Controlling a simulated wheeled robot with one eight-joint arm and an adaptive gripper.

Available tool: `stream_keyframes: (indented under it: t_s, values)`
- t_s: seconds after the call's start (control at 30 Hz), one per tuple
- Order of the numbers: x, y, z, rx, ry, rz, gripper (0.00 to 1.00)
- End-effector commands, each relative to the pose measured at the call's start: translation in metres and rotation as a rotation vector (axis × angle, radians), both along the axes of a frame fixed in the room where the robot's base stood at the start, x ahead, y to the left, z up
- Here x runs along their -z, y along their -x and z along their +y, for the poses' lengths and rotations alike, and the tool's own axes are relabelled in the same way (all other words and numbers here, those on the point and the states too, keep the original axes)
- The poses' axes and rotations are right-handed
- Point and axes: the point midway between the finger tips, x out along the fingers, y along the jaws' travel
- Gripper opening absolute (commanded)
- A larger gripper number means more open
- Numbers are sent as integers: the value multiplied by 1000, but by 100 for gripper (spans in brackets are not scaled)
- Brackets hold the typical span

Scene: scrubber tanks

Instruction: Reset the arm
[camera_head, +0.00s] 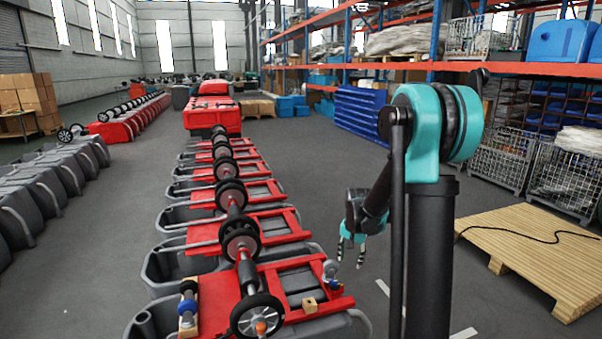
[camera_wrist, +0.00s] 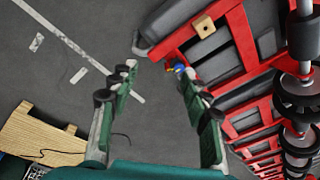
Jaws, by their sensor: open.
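My gripper (camera_head: 350,250) hangs from my teal and black arm to the right of the nearest scrubber tank, with its fingers pointing down. In the wrist view my gripper (camera_wrist: 155,82) is open, its two fingers wide apart with nothing between them but grey floor and the tank's edge beyond. The nearest tank's red frame (camera_head: 222,300) carries a small wooden block (camera_head: 309,305), which also shows in the wrist view (camera_wrist: 204,26). A small blue and yellow part (camera_head: 335,286) lies at the frame's right edge, near my gripper but apart from it.
A row of red and grey tanks with black wheels (camera_head: 232,200) runs away from me. A wooden pallet (camera_head: 530,245) with a black cable lies on the right. Wire cages (camera_head: 500,160) and tall shelving stand behind it. Grey floor between tanks and pallet is clear.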

Motion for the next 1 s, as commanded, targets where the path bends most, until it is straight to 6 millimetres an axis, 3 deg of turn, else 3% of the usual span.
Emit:
stream_keyframes:
  t_s: [0.03, 0.33, 0.7, 0.83, 1.0]
  values:
    - [-8, 19, -2, -29, 5, -12, 47]
    - [-30, 113, -10, -225, 47, -86, 47]
    - [-20, 226, -17, -451, 119, -171, 47]
    - [-13, 250, -18, -506, 139, -192, 47]
    - [-7, 263, -19, -538, 153, -202, 47]
